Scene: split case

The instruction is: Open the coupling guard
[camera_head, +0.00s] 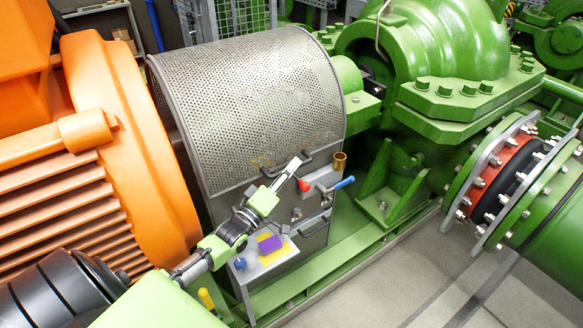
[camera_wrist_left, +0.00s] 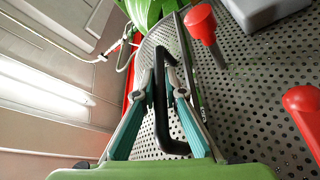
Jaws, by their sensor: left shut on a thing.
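The coupling guard (camera_head: 245,95) is a grey perforated, curved metal cover between the orange motor and the green pump. It appears closed. A dark bar handle (camera_head: 272,174) is on its front, and the handle shows as a black bar in the left wrist view (camera_wrist_left: 161,110). My left gripper (camera_head: 292,170) is at this handle; in the left wrist view its two teal fingers (camera_wrist_left: 160,78) lie on either side of the bar, shut on it. Perforated metal fills the background there. My right gripper is not in view.
A red knob (camera_wrist_left: 203,24) and a red-tipped part (camera_wrist_left: 305,110) stand close to the fingers. Below the guard are a lower handle (camera_head: 314,228), a blue-handled lever (camera_head: 342,184), a brass cup (camera_head: 339,161) and a small shelf with a purple block (camera_head: 269,244). Floor is clear at lower right.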

